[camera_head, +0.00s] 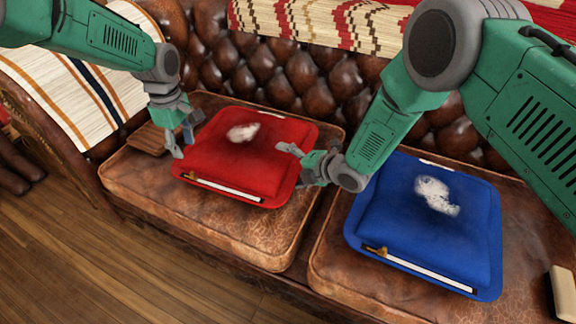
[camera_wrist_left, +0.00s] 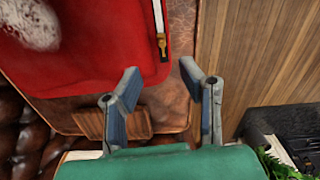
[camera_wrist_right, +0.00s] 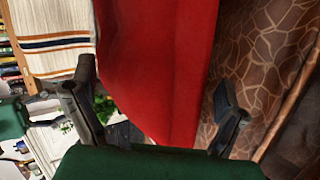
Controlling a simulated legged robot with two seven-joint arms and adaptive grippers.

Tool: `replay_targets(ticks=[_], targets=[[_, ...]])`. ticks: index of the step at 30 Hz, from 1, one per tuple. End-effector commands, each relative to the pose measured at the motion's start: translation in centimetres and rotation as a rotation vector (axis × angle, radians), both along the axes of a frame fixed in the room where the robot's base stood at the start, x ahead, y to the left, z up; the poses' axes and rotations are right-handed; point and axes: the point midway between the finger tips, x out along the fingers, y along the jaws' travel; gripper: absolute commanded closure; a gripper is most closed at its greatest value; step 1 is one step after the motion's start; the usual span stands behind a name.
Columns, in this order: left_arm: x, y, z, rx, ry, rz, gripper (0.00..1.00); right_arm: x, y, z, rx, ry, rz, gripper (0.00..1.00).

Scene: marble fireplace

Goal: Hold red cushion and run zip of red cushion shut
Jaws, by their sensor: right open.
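The red cushion (camera_head: 265,150), with a white patch on top, lies on the left leather seat. Its zip (camera_head: 230,188) is a pale strip along the front edge, with the gold pull at the left end. The pull (camera_wrist_left: 162,45) shows clearly in the left wrist view. My left gripper (camera_head: 182,140) is open and empty by the cushion's left edge; its fingers (camera_wrist_left: 160,80) are apart, short of the pull. My right gripper (camera_head: 290,163) is open at the cushion's right edge. In the right wrist view red fabric shows between its fingers (camera_wrist_right: 155,95); contact cannot be told.
A blue cushion (camera_head: 450,230) with its own zip lies on the right seat. A small wooden piece (camera_head: 148,138) sits on the seat left of the red cushion. A pale block (camera_head: 564,290) is at the far right. The tufted backrest (camera_head: 270,75) rises behind.

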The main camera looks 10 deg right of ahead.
Motion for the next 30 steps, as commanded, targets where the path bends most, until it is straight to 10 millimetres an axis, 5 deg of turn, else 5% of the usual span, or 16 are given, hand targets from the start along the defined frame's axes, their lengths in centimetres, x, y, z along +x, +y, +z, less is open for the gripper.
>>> replay_targets(ticks=[13, 14, 20, 26, 29, 30], targets=[[0.00, 0.00, 0.02, 0.000, 0.000, 0.000, 0.66, 0.77, 0.73, -0.67, 0.001, 0.001, -0.001, 0.06], [0.01, -0.01, 0.02, 0.001, 0.000, 0.000, 0.66, 0.77, 0.71, -0.66, 0.001, 0.001, -0.001, 0.09], [0.01, 0.02, 0.00, 0.000, 0.000, 0.000, 0.66, 0.77, 0.72, -0.65, 0.000, 0.001, -0.001, 0.79], [0.03, 0.03, -0.05, 0.000, 0.000, 0.000, 0.66, 0.73, 0.64, -0.81, -0.003, 0.004, -0.002, 0.80], [0.05, 0.03, -0.07, 0.000, 0.001, 0.000, 0.97, 0.69, 0.61, -0.90, -0.003, 0.006, -0.002, 0.80], [0.05, 0.03, -0.07, 0.000, 0.001, 0.000, 1.00, 0.68, 0.61, -0.94, -0.004, 0.007, -0.002, 0.80]])
